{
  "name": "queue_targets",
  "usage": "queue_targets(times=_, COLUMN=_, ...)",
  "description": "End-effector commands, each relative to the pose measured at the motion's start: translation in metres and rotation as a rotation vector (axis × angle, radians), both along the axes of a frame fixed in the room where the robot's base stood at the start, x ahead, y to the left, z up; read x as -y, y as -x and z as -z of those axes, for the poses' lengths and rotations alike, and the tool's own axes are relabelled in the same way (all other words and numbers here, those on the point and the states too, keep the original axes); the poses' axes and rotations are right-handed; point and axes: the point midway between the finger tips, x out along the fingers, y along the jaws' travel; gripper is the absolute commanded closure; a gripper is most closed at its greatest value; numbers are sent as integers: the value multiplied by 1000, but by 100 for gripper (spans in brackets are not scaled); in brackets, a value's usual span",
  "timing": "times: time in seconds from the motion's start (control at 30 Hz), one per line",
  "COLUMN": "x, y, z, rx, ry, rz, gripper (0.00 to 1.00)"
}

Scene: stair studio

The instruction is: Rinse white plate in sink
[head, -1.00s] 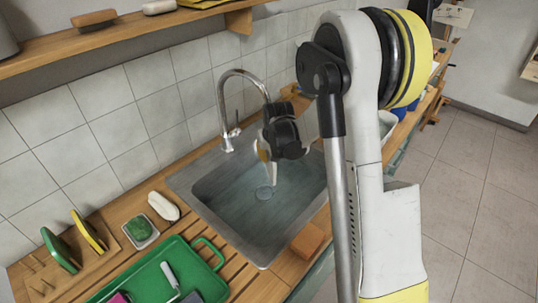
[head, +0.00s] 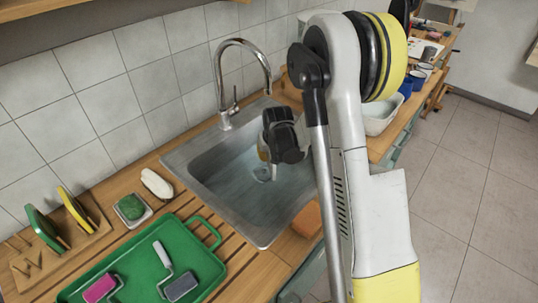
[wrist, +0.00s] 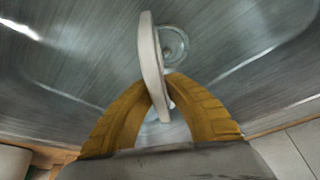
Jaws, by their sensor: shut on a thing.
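My gripper (wrist: 162,92) is shut on the white plate (wrist: 150,60); its yellow fingers pinch the plate, which is seen nearly edge-on in the wrist view. The steel sink (head: 190,158) is below, and its round drain (wrist: 174,45) shows just beside the plate. In the head view, the gripper (head: 268,153) is over the basin, with a small pale part of the plate (head: 274,173) below it. The tap (head: 226,85) arches behind the basin, its spout end behind and above the gripper. No water stream is visible.
A green tray (head: 215,238) with paint rollers lies left of the sink. A green scrubber in a dish (head: 132,208), a white oval item (head: 156,184) and a rack (head: 75,243) stand near the wall. An orange sponge (head: 307,220) lies at the sink's front edge.

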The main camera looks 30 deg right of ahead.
Motion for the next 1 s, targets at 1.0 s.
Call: queue_targets(times=1.0, x=0, y=0, z=48, rx=0, ry=0, rz=0, gripper=100)
